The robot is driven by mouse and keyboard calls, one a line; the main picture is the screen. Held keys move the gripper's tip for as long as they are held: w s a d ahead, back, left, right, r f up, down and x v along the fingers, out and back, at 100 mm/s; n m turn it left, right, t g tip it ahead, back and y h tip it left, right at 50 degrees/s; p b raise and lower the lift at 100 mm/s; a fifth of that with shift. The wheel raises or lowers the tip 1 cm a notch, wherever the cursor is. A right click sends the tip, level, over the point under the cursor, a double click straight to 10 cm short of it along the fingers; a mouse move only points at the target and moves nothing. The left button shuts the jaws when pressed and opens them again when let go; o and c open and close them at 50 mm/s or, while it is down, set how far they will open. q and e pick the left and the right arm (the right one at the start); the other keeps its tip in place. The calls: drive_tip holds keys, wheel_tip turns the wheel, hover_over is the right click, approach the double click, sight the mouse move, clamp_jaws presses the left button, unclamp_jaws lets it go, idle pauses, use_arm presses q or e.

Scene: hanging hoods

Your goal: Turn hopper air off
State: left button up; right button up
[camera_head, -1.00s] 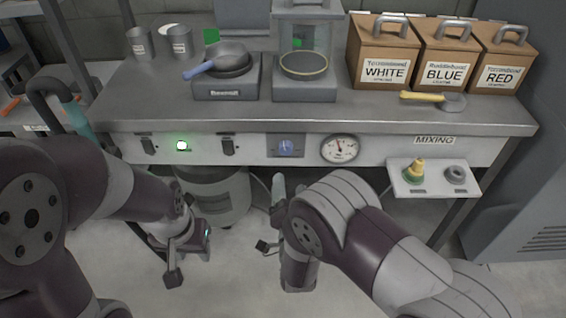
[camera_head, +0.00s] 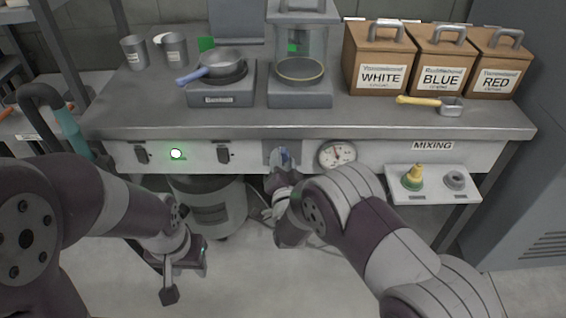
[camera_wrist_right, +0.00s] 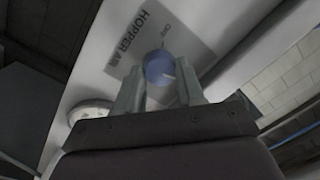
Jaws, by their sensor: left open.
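The hopper air control is a round blue knob (camera_wrist_right: 160,67) on a grey plate (camera_wrist_right: 178,38) marked HOPPER AIR, with a small OFF mark near it. In the head view the knob (camera_head: 283,155) sits on the bench's front panel, partly hidden by my right gripper (camera_head: 277,190). In the right wrist view the two fingers of my right gripper (camera_wrist_right: 160,78) stand either side of the knob, close to its edges. Whether they press on it is unclear. My left gripper (camera_head: 187,270) is open and empty, low in front of the bench.
A round gauge (camera_head: 337,155) is just right of the knob. Two dark switches (camera_head: 224,153) and a lit green light (camera_head: 176,154) are to its left. A small shelf (camera_head: 432,192) marked MIXING juts out at the right. A grey drum (camera_head: 208,205) stands under the bench.

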drive_tip(key=shift+n, duration=0.4)
drive_tip(key=n+p, duration=0.1)
drive_tip(key=n, duration=0.1)
drive_tip(key=n+p, duration=0.1)
drive_tip(key=n, duration=0.1)
drive_tip(key=shift+r+n, duration=0.2)
drive_tip(key=shift+n, duration=0.2)
drive_tip(key=shift+a+f+n+g+h+p, duration=0.15)
drive_tip(key=shift+n+h+p, duration=0.25)
drive_tip(key=shift+n+p, duration=2.2)
drive_tip(key=shift+a+r+n+g+h+p, duration=0.1)
drive_tip(key=shift+n+g+h+p, duration=0.3)
drive_tip(key=shift+n, duration=4.1)
drive_tip(key=shift+f, duration=0.1)
drive_tip(key=o, duration=1)
drive_tip(key=shift+o, duration=0.2)
